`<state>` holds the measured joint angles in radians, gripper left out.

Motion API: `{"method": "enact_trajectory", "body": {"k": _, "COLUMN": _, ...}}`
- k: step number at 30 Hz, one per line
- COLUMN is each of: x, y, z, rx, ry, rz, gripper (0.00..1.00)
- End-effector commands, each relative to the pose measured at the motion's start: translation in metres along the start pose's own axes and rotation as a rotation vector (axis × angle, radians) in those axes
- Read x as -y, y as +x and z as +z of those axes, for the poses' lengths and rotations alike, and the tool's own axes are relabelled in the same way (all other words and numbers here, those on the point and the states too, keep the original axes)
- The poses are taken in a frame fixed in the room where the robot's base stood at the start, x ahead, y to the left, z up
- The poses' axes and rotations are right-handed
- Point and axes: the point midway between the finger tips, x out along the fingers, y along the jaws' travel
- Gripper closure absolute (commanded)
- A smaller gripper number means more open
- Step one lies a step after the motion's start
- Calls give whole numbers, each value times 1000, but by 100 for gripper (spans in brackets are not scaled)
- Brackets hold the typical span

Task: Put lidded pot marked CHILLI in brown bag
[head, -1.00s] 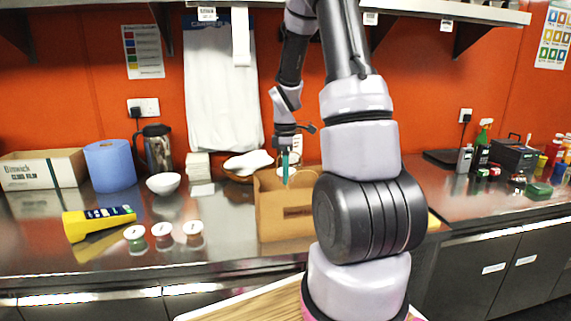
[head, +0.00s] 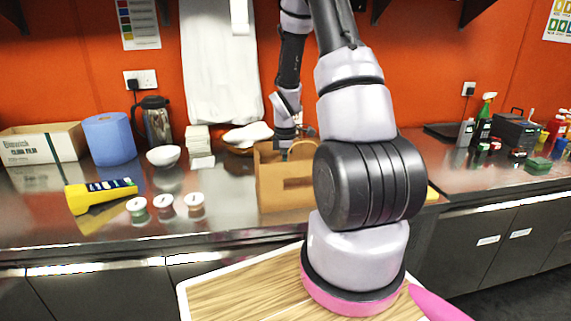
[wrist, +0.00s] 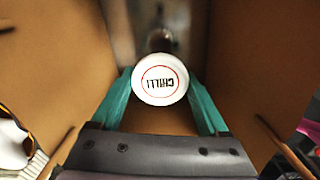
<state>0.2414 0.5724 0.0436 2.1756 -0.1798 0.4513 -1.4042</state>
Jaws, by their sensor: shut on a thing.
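The pot marked CHILLI (wrist: 160,80) shows its round white lid, with a red ring and black lettering, in the wrist view. My gripper (wrist: 160,92) has its teal fingers shut on the pot, one on each side. The brown bag (head: 283,197) stands open on the steel counter in the head view. Its brown walls also surround the gripper and pot in the wrist view (wrist: 245,60). The pot and fingertips are hidden in the head view, down inside the bag. Whether the pot touches the bag's floor cannot be told.
Several small white-lidded pots (head: 163,206) stand left of the bag, near a yellow torch-like item (head: 100,194). A white bowl (head: 163,156) and a basket with white cloth (head: 240,141) are behind. Counter directly left of the bag is clear.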

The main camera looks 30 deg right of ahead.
Motion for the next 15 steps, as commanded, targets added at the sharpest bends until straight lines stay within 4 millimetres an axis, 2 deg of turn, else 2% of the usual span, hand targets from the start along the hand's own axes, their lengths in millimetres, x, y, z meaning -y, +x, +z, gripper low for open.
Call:
{"method": "enact_trajectory", "body": {"k": 9, "x": 0, "y": 32, "z": 0, "rx": 0, "ry": -2, "rz": -1, "gripper": 86}}
{"method": "enact_trajectory", "body": {"k": 15, "x": 0, "y": 44, "z": 0, "rx": 0, "ry": -1, "rz": 0, "gripper": 86}}
